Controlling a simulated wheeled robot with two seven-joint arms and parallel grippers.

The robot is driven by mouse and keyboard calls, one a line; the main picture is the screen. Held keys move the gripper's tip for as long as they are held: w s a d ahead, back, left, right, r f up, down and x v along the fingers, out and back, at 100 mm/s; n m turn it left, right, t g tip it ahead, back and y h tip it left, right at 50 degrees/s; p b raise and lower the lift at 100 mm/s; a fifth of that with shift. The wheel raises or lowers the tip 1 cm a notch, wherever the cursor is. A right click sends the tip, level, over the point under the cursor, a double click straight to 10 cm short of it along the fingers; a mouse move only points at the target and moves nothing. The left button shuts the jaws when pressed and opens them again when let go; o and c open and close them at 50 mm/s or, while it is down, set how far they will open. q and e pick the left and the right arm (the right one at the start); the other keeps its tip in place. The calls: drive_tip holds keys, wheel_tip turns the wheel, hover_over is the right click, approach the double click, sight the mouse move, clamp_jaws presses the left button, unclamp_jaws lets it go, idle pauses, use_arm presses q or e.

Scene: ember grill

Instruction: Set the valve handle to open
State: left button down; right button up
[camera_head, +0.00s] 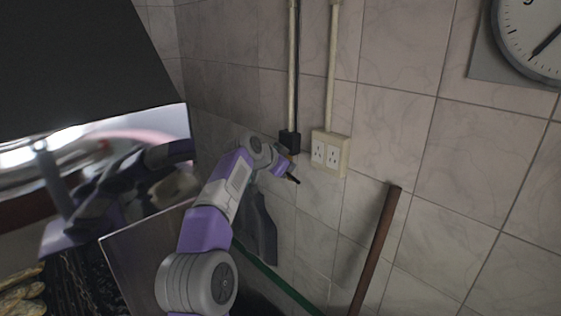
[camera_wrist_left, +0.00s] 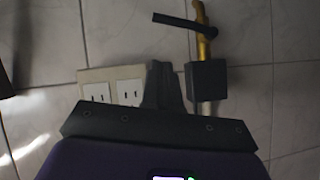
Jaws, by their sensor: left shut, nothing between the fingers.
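The valve shows best in the left wrist view. It has a brass body (camera_wrist_left: 203,38) rising from a black box (camera_wrist_left: 206,80) and a black bar handle (camera_wrist_left: 183,22) that sticks out to the left, crosswise to the body. In the head view the black box (camera_head: 289,140) sits on the wall pipe, and the dark handle (camera_head: 293,179) peeks out just past my left gripper (camera_head: 284,164), which hides most of the brass. My left gripper's fingers (camera_wrist_left: 163,82) are together and empty in the wrist view, beside the box and apart from the handle. My right gripper is out of view.
A double wall socket (camera_head: 330,152) is just right of the pipe. A brown stick (camera_head: 377,245) leans against the tiles at lower right. A shiny grill hood (camera_head: 130,150) and grill with food (camera_head: 22,290) are on the left. A clock (camera_head: 530,40) hangs at upper right.

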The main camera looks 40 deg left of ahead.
sight(290, 174)
use_arm(q)
drive_tip(key=w+a+f+b, duration=0.1)
drive_tip(key=w+f, duration=0.2)
drive_tip(key=f, duration=0.2)
drive_tip(key=shift+w+f+b, duration=0.2)
drive_tip(key=shift+f+b, duration=0.05)
drive_tip(key=shift+b, duration=0.15)
